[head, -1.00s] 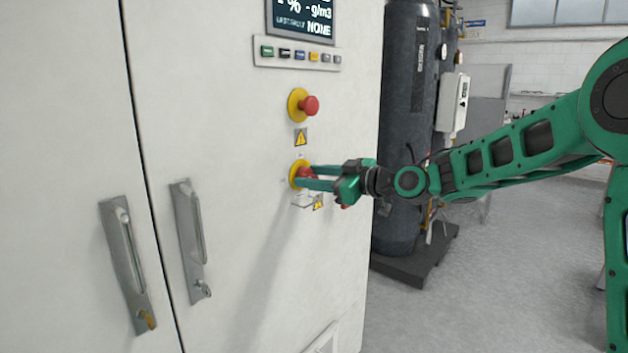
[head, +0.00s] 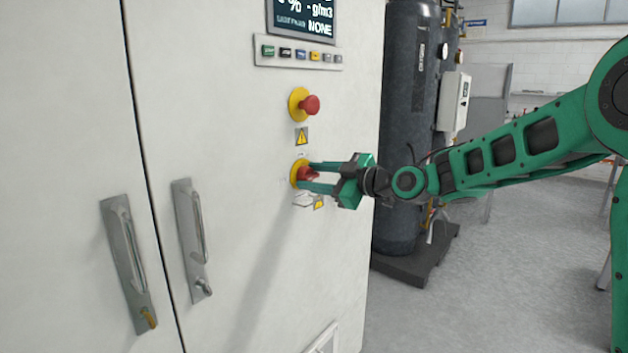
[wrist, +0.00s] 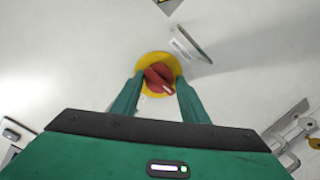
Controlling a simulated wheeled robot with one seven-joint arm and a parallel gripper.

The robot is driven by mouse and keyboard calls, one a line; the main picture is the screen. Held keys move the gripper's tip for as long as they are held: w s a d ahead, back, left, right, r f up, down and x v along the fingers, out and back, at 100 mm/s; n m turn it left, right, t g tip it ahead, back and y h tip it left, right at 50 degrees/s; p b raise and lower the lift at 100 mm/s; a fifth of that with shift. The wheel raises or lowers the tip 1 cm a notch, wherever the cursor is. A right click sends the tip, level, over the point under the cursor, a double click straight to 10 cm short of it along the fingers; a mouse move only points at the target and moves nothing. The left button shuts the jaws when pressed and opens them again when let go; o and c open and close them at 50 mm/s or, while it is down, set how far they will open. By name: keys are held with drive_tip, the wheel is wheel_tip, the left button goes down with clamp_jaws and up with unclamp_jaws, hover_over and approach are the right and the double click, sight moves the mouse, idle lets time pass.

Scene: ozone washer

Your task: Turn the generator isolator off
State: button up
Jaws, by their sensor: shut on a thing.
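The generator isolator is a red rotary knob (wrist: 159,79) on a round yellow plate (wrist: 150,59), set in the white cabinet door. It also shows in the head view as a red knob (head: 305,174), partly hidden by my fingers. My gripper (head: 312,176) reaches in from the right, its two green fingers on either side of the knob and shut on it. In the wrist view my gripper (wrist: 158,95) has its fingertips at the knob's lower sides. The knob's handle looks slanted there.
A red mushroom button (head: 310,105) on a yellow base is above the knob. A button strip (head: 298,54) and a display (head: 303,16) are higher up. Door handles (head: 192,235) are at left. A dark tank (head: 410,120) stands behind my arm.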

drive_tip(key=shift+w+d, duration=0.3)
drive_tip(key=shift+d, duration=0.1)
drive_tip(key=o, duration=0.9)
drive_tip(key=shift+o, duration=0.2)
drive_tip(key=shift+s+a, duration=0.1)
drive_tip(key=shift+a, duration=0.1)
drive_tip(key=v, duration=1)
drive_tip(key=shift+s+d, duration=0.25)
drive_tip(key=shift+d, duration=0.1)
drive_tip(key=shift+f, duration=0.1)
